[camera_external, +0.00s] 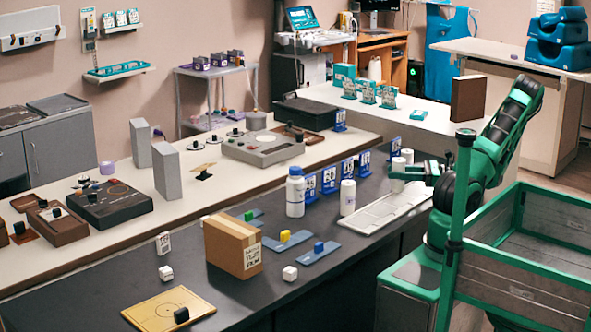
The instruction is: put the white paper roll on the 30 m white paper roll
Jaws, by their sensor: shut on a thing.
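My gripper (408,173) is at the right end of the dark counter, reaching in from the right. It is shut on a white paper roll (398,164), which stands upright between the fingers; its middle is partly hidden by them. I cannot tell whether its foot touches the counter. Another small white roll (407,155) shows just behind it, mostly hidden. A taller white roll (347,197) stands upright on the counter to the left, apart from my gripper. No lettering is readable, so I cannot tell which roll is the 30 m one.
A white keyboard-like tray (384,212) lies below my gripper. A white bottle with a blue cap (295,192), blue-and-white cards (329,180) and a cardboard box (232,246) stand further left. A green-framed cart (530,250) is at the right.

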